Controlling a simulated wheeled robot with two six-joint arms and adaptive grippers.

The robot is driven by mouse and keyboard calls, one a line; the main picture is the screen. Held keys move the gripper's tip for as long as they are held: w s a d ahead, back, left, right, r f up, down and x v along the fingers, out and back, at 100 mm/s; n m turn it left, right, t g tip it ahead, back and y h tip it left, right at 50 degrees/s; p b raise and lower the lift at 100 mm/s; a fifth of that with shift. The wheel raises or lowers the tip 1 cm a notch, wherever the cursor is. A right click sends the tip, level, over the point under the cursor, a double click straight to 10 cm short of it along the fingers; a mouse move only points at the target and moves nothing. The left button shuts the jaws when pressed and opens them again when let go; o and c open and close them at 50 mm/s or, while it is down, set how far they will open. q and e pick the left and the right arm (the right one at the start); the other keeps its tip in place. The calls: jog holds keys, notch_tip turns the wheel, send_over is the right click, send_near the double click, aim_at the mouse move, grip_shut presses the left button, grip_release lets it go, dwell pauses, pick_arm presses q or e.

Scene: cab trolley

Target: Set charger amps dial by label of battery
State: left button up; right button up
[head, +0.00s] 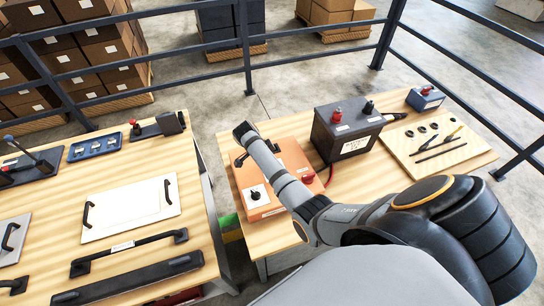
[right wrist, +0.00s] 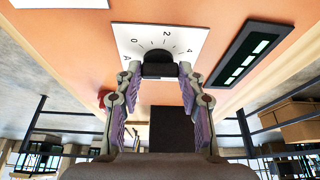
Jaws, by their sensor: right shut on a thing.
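The orange charger (head: 285,210) lies on the right-hand bench, with a black knob (head: 255,195) on a white plate at its near left. My right arm crosses over the charger and hides part of its face; its gripper cannot be made out in the head view. In the right wrist view my right gripper (right wrist: 157,75) is shut on a black dial (right wrist: 158,57). The white dial plate (right wrist: 190,38) shows 0, 2, 4 and A; the pointer is not clear. The dark battery (head: 345,132) stands behind the charger; its white label (head: 355,145) is too small to read. My left gripper is out of view.
A tool board (head: 435,150) lies right of the battery. The left bench (head: 150,240) holds handles and a white panel (head: 130,208). Dark railings (head: 310,50) run behind.

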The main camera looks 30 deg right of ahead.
jog(key=m+g+b, duration=0.1)
jog(key=m, duration=0.1)
jog(key=m+g+y+b, duration=0.1)
jog(key=m, duration=0.2)
jog(key=shift+w+d+m, duration=0.15)
jog(key=shift+w+m, duration=0.05)
jog(key=shift+m, duration=0.1)
dwell(0.5)
jog(key=o, duration=1.2)
jog(key=shift+c, duration=0.2)
jog(key=shift+r, duration=0.1)
jog(key=v, duration=0.7)
